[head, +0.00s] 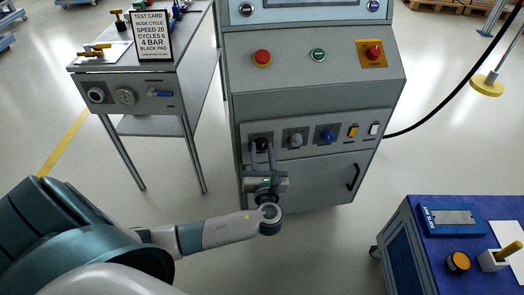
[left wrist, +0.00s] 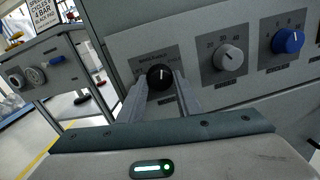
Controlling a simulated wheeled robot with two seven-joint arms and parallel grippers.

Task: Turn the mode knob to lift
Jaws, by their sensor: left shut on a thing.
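The mode knob (left wrist: 160,77) is a black round knob with a white pointer line, on the control panel; its pointer is roughly upright in the left wrist view. In the head view the black knob (head: 262,144) is the leftmost in the row. My left gripper (head: 263,152) reaches the panel with its two fingers on either side of the knob. In the left wrist view the fingers (left wrist: 162,92) flank the black knob and are shut on it. My right gripper does not show.
A grey knob (head: 295,140) and a blue knob (head: 327,136) sit to the right. Red buttons (head: 262,57) are above. A card (head: 151,36) reading "mode cycle" stands on the side bench (head: 120,70). A blue cart (head: 405,235) is at lower right.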

